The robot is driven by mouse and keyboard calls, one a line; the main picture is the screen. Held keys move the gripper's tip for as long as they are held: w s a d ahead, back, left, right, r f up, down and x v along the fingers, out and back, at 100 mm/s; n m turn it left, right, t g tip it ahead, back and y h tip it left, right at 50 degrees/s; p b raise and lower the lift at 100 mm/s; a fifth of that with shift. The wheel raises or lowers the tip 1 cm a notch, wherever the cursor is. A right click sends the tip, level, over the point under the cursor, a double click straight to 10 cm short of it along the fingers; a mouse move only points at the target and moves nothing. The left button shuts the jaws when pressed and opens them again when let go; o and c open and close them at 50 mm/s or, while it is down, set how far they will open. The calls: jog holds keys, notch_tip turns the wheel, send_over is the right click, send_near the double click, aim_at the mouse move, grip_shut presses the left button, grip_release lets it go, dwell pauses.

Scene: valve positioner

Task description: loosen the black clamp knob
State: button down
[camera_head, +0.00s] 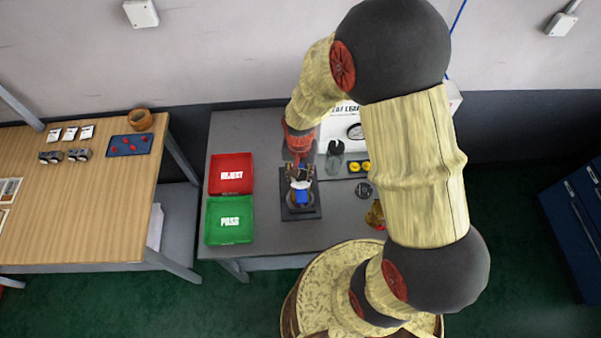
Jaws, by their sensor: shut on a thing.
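The valve positioner fixture (314,208) is a dark base plate in the middle of the grey bench. A blue part (302,197) with pale and brass-coloured pieces around it sits on the plate. My arm comes down from above, and my gripper (299,175) is at the back end of the fixture. It is small in this view and is shut on what appears to be the black clamp knob. The knob itself is mostly hidden by the gripper and cannot be made out clearly.
A red REJECT tray (231,160) and green PASS tray (229,233) lie left of the fixture. A dark-topped jar (334,164), yellow parts (359,167) and a round dark item (364,190) are to its right. A wooden table (85,220) stands further left.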

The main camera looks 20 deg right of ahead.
jog(key=shift+s, duration=0.1)
jog(key=n, duration=0.4)
jog(key=shift+n, duration=0.4)
jog(key=c, duration=2.5)
grip_release()
jog(key=n, duration=0.5)
jog(key=shift+f, duration=0.1)
jog(key=o, duration=0.6)
jog(key=n, duration=0.4)
jog(key=o, duration=1.1)
jog(key=shift+a, duration=0.1)
jog(key=shift+s+d, duration=0.15)
jog(key=shift+d, duration=0.1)
jog(key=shift+c, duration=1.3)
jog(key=shift+a, duration=0.1)
jog(key=c, duration=0.3)
jog(key=shift+c, duration=0.2)
